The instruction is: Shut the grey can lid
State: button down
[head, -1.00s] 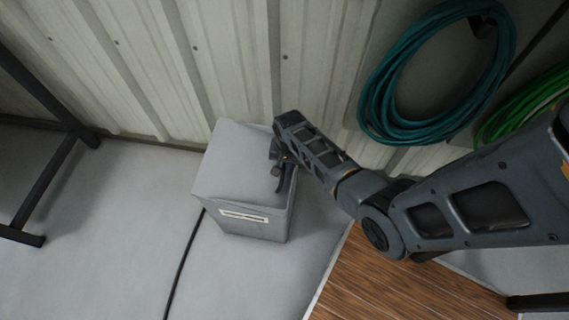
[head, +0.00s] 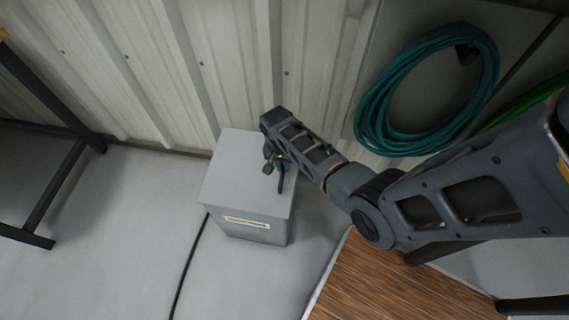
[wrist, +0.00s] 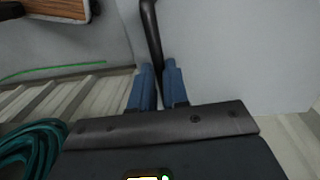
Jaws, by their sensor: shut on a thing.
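The grey can (head: 270,233) is a boxy bin on the floor against the wall, with a pale label on its front. Its grey lid (head: 235,170) lies level over the top, with no clear gap visible in the head view. My gripper (head: 275,164) is at the right side of the lid. In the wrist view, the blue fingers of my gripper (wrist: 158,82) are closed around a dark curved bar (wrist: 151,35), which stands beside the pale lid surface (wrist: 225,55). My gripper hides part of the lid's right edge.
A ribbed metal wall (head: 235,60) stands right behind the can. A coiled teal hose (head: 367,105) hangs to the right. A wooden surface (head: 375,285) is at front right, a dark metal frame (head: 55,195) at left. A dark cable (head: 189,265) crosses the floor.

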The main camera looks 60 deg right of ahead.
jog(key=shift+w+a+r, duration=0.15)
jog(key=shift+w+r, duration=0.1)
jog(key=shift+w, duration=0.15)
jog(key=c, duration=1.4)
grip_release()
jog(key=shift+s, duration=0.15)
notch_tip(320, 180, up, 8)
jog(key=p, duration=0.1)
jog(key=shift+w+f, duration=0.15)
jog(key=shift+w, duration=0.1)
